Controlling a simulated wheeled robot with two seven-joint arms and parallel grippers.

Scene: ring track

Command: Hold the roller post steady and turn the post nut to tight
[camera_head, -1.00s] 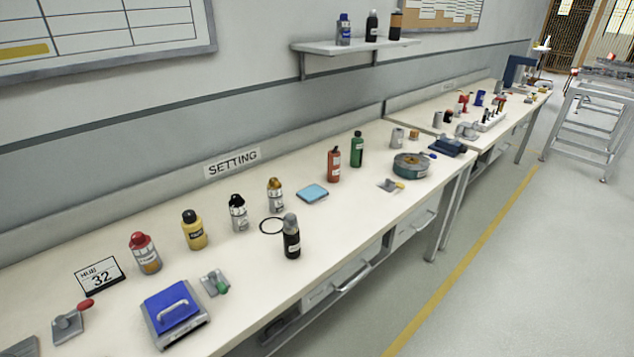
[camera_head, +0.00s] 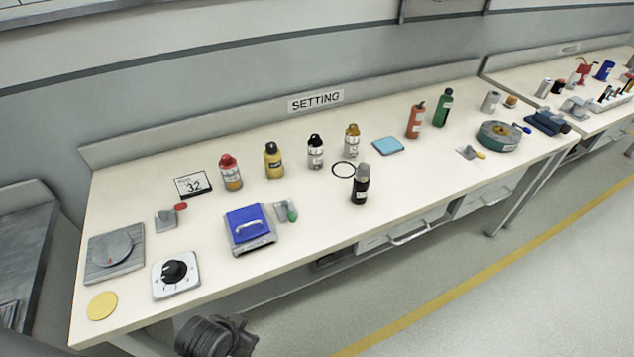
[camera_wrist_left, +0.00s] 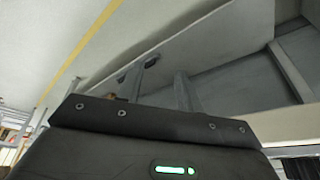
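I cannot make out a roller post or a post nut in either view. My left gripper (camera_wrist_left: 163,68) shows in the left wrist view, with two grey fingers standing apart and nothing seen between them. My right gripper is not in view.
A long cream bench (camera_head: 330,237) under a SETTING sign (camera_head: 316,101) carries several bottles, a blue-topped device (camera_head: 249,226), a dial box (camera_head: 176,273), a round reel (camera_head: 498,135) and a yellow disc (camera_head: 102,305). A dark ribbed object (camera_head: 212,337) is below the front edge. Floor is free at right.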

